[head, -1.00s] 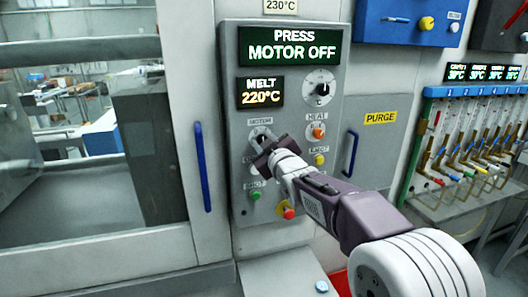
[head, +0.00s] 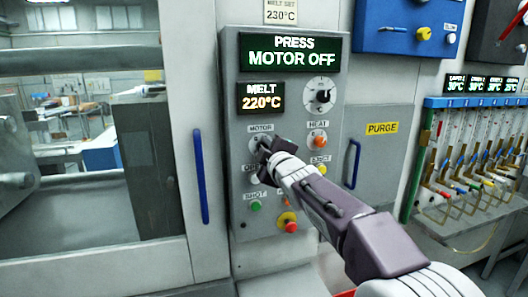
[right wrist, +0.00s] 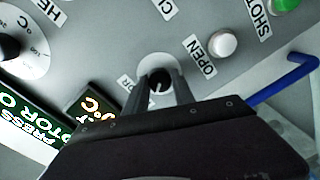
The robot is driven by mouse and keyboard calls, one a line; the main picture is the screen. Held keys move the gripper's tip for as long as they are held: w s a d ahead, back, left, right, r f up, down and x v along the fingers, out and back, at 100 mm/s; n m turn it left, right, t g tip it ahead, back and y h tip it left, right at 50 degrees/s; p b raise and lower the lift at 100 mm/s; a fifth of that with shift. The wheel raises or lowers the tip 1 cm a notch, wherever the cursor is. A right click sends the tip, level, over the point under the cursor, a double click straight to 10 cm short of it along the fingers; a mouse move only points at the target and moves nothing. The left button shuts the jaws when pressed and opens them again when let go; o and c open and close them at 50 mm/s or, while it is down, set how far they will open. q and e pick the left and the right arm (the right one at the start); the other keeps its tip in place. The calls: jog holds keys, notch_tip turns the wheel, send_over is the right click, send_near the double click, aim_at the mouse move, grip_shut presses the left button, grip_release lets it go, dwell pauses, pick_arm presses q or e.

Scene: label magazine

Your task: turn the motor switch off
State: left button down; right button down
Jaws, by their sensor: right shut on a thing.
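The motor switch (head: 256,143) is a round pale plate with a dark knob, under the MOTOR label on the grey press panel (head: 232,75). My right gripper (head: 264,148) reaches it from the lower right and partly hides it. In the right wrist view, the two fingers of my right gripper (right wrist: 161,88) are shut on the dark knob of the motor switch (right wrist: 158,63). The knob's exact angle is hard to tell. The green display (head: 290,50) reads PRESS MOTOR OFF. My left gripper is not in view.
The orange HEAT knob (head: 318,140) and a dial (head: 321,96) are to the right of the switch. The white OPEN button (right wrist: 223,45) is close to the fingers. Below are the green SHOT button (head: 256,206) and a red button (head: 291,226). A blue handle (head: 201,177) stands left.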

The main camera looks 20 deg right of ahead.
dwell(0.3)
jog(key=c, duration=1.1)
grip_release()
jog(key=shift+o, duration=0.2)
jog(key=s, duration=0.9)
jog(key=shift+d, duration=0.15)
